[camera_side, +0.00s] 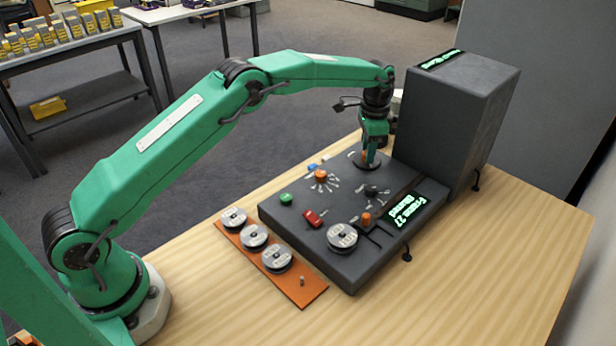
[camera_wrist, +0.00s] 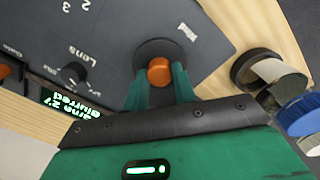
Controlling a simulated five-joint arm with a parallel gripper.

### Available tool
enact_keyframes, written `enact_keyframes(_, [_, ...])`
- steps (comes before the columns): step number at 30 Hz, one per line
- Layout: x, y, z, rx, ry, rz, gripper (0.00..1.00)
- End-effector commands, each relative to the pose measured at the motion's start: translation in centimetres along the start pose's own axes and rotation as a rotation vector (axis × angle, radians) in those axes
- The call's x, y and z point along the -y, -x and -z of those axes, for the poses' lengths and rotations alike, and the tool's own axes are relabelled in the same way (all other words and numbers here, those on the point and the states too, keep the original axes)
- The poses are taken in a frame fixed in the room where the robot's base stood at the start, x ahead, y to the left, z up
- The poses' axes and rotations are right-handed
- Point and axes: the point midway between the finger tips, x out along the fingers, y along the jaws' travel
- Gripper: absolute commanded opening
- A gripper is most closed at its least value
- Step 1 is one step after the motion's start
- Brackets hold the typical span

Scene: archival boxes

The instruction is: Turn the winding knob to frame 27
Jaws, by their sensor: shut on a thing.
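The winding knob (camera_wrist: 159,72) is a small orange knob on a dark round base, beside the label "Wind" in the wrist view. In the side view it sits at the back of the dark control panel (camera_side: 330,262), largely hidden by my gripper (camera_side: 369,158). My green fingers (camera_wrist: 158,80) stand on both sides of the knob and are shut on it. The green display (camera_side: 408,211) reads "Frame 27" with a second line that looks like "Blurred". The display also shows upside down in the wrist view (camera_wrist: 75,105).
The panel carries another orange knob (camera_side: 320,176), a dark lens knob (camera_side: 371,190), a green button (camera_side: 286,199), a red switch (camera_side: 313,218) and a reel (camera_side: 342,236). A tall dark box (camera_side: 450,120) stands close behind. An orange tray (camera_side: 315,292) holds three reels in front.

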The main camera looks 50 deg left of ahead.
Motion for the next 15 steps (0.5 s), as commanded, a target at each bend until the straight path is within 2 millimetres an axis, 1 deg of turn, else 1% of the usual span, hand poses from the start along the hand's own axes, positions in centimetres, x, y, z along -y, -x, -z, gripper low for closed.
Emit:
enact_keyframes(1, [0.3,0.05,-0.22,0.001,0.0,-0.001,0.04])
enact_keyframes(13, [0.33,0.04,-0.24,0.001,-0.007,-0.001,0.04])
enact_keyframes(14, [0.33,0.04,-0.24,0.001,-0.007,-0.001,0.3])
enact_keyframes(15, [0.32,0.03,-0.23,0.001,-0.007,-0.001,0.38])
